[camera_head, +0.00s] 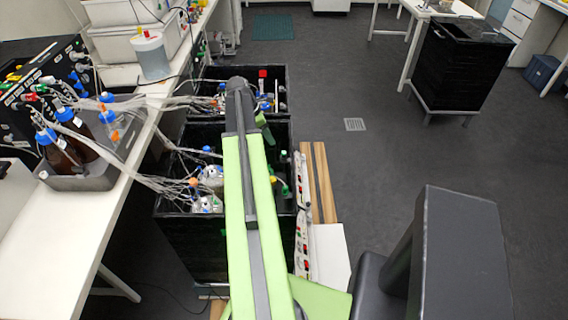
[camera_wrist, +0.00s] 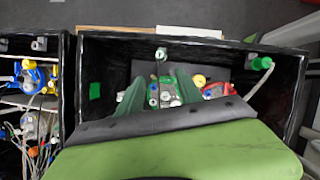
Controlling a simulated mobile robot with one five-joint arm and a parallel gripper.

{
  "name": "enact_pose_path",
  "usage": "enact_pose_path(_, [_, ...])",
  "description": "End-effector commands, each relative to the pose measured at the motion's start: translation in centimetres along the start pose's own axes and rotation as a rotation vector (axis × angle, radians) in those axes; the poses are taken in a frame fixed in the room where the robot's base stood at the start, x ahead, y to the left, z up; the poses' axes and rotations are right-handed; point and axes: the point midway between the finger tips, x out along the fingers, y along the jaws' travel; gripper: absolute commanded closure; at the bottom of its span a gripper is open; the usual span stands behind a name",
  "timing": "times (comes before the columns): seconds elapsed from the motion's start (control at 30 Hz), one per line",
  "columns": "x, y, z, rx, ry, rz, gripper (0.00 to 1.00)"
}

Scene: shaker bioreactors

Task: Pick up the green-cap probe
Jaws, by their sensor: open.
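A green cap (camera_wrist: 262,63) with a pale tube shows at the upper right rim of the black bin in the wrist view. It looks like the green-cap probe, but I cannot be sure. My gripper (camera_wrist: 160,80) is open over the bin, to the left of that cap. Between and beyond its dark green fingers are white, green, yellow and red fittings, partly hidden; whether the fingers touch any is unclear. In the head view my gripper (camera_head: 264,128) hangs over the black bins, mostly hidden by my arm. A small green item (camera_head: 284,190) shows right of my arm.
The black bin (camera_wrist: 290,100) has raised walls around the fittings. Another bin (camera_wrist: 12,110) with blue and yellow caps and tubes is at left. A white bench (camera_head: 60,235) with brown bottles (camera_head: 62,155) runs along the left. Floor at right is open around a black cart (camera_head: 460,65).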

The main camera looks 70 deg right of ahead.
Motion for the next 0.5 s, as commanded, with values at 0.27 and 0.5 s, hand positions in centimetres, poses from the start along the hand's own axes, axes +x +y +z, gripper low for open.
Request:
enact_pose_path(0.27, [7.5,0.0,-0.2,0.006,0.000,-0.001,0.57])
enact_pose_path(0.5, [9.5,-0.1,0.2,0.005,0.000,-0.002,0.57])
